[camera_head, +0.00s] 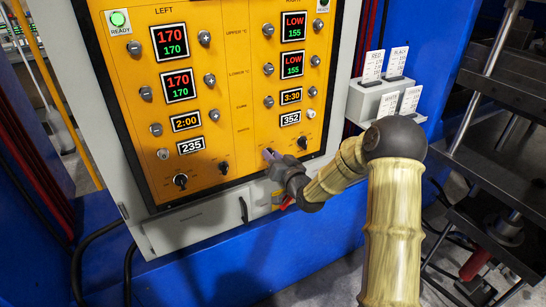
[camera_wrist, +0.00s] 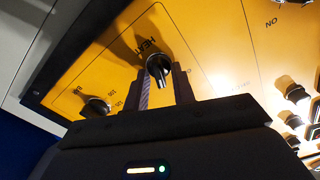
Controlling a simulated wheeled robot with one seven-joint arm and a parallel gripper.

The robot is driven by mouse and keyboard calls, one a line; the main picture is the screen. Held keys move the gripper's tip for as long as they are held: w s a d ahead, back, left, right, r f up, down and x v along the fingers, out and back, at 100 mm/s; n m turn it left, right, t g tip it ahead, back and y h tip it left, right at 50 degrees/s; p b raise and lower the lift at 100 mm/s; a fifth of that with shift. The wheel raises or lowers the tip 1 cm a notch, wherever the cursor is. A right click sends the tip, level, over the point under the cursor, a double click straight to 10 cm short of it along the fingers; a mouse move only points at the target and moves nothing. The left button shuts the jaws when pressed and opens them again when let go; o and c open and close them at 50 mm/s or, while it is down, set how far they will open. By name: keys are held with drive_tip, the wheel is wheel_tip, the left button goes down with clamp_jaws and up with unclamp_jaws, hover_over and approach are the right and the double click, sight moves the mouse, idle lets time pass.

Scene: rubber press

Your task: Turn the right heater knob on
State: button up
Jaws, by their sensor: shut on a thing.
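In the head view my gripper (camera_head: 268,154) is at the lower right half of the yellow panel (camera_head: 236,110) and hides this knob. The right displays (camera_head: 293,26) read LOW over 155. Which way the knob points is hard to tell.
Another black knob (camera_head: 302,142) sits just right of my gripper. The left half has its own black knobs (camera_head: 181,181) and displays reading 170. A grey card holder (camera_head: 372,100) stands right of the panel, and dark press frames (camera_head: 490,130) stand farther right.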

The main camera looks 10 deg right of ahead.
drive_tip(key=o, duration=0.6)
drive_tip(key=shift+o, duration=0.2)
drive_tip(key=b+v, duration=0.1)
drive_tip(key=v, duration=1.6)
drive_tip(key=shift+s, duration=0.25)
drive_tip(key=shift+f, duration=0.1)
